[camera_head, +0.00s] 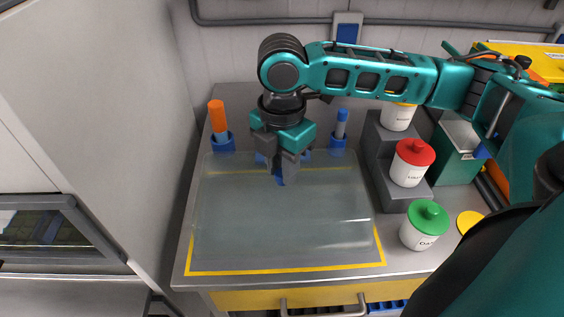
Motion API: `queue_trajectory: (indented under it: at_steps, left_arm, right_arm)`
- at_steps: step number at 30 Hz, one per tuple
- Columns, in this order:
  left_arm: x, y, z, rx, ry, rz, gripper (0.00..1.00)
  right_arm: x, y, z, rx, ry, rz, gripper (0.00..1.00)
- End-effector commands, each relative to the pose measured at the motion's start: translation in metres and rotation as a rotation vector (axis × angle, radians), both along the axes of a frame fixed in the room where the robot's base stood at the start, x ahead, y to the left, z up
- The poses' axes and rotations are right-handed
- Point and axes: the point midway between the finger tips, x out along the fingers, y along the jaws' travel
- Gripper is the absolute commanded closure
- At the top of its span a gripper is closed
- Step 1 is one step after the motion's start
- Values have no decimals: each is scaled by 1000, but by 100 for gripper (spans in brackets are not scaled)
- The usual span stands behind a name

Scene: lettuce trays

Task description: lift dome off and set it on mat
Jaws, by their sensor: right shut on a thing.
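A clear, see-through dome (270,225) covers most of the mat area on the grey bench. My right gripper (284,178) reaches in from the right and points down at the far part of the dome. It is shut on the dome, seemingly at a blue handle that it mostly hides. A yellow-edged mat outline (285,271) shows along the front and right side of the dome. I cannot tell whether the dome touches the surface or is raised. My left gripper is not in view.
An orange-handled tool (217,117) and a blue-handled tool (342,123) stand in blue holders behind the dome. White jars with red (410,170) and green (424,224) lids stand at right, by a stepped grey rack (383,160). A wall rises at left.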

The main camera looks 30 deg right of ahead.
Motion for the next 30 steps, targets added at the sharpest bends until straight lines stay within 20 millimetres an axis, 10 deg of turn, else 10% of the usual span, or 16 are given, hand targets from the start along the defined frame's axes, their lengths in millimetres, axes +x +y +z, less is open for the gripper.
queue_trajectory:
  at_steps: [17, 18, 30]
  left_arm:
    - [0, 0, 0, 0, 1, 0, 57]
    - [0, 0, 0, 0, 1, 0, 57]
    - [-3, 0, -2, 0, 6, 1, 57]
  right_arm:
    - [0, 0, -9, 0, -1, 0, 100]
    - [0, 0, -8, 0, -2, 0, 68]
    - [0, 0, -9, 0, 0, 0, 42]
